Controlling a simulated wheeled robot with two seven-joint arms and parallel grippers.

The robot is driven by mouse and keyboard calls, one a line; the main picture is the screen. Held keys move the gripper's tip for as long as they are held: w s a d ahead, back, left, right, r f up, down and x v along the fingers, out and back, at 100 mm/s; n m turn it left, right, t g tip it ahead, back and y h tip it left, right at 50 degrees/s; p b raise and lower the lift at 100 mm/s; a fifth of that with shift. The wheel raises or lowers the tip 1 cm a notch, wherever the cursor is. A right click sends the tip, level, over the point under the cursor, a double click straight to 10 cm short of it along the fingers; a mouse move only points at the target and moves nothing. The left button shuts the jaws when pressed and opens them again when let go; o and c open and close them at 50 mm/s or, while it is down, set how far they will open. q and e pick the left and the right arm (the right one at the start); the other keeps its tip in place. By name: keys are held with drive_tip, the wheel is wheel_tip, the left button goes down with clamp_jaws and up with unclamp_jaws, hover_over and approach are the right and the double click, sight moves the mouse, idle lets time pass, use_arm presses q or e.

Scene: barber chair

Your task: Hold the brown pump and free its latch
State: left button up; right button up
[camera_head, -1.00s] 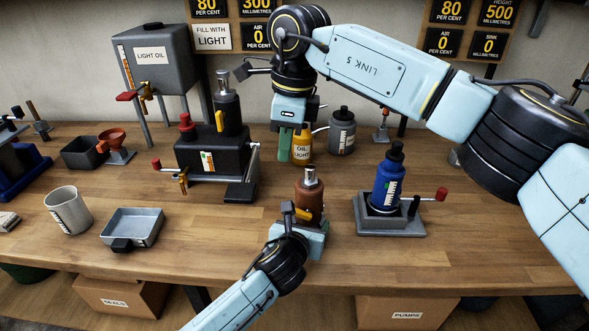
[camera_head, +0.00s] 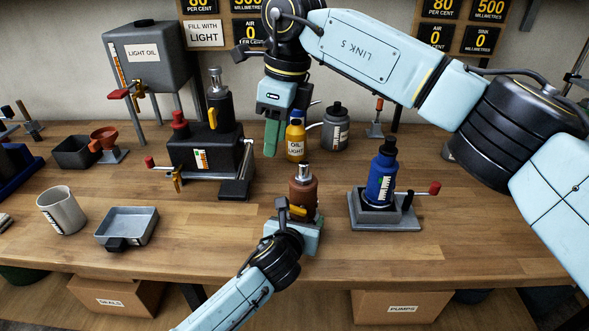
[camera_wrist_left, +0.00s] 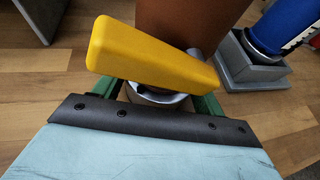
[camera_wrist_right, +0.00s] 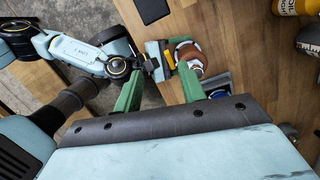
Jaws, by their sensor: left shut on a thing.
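The brown pump (camera_head: 304,194) stands upright near the table's front middle, with a silver top. It also shows in the left wrist view (camera_wrist_left: 185,22) and the right wrist view (camera_wrist_right: 187,60). Its yellow latch (camera_head: 297,210) is on the side facing my left arm; in the left wrist view the yellow bar (camera_wrist_left: 150,55) lies across above my fingers. My left gripper (camera_head: 300,222) is shut on the pump low down, around its grey lower part. My right gripper (camera_head: 272,137) is raised behind and left of the pump, empty, its green fingers (camera_wrist_right: 160,92) apart.
A blue bottle (camera_head: 381,180) stands in a grey holder (camera_head: 385,218) to the right. A black machine (camera_head: 205,160) with levers is to the left. A yellow oil bottle (camera_head: 296,142) and a grey can (camera_head: 335,130) stand behind. A grey tray (camera_head: 127,228) lies front left.

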drive_tip(key=o, duration=0.7)
drive_tip(key=d+f+m, duration=0.1)
drive_tip(key=m, duration=0.1)
drive_tip(key=d+m, duration=0.1)
drive_tip(key=f+m+y, duration=0.1)
drive_tip(key=m, duration=0.1)
drive_tip(key=shift+d+f+m, duration=0.3)
drive_tip(key=shift+d, duration=0.1)
drive_tip(key=m+y, duration=0.2)
drive_tip(key=m, duration=0.8)
approach(295, 207)
drive_tip(key=x, duration=0.8)
drive_tip(key=shift+a+f, duration=0.2)
drive_tip(key=shift+f, duration=0.1)
drive_tip(key=shift+s, duration=0.1)
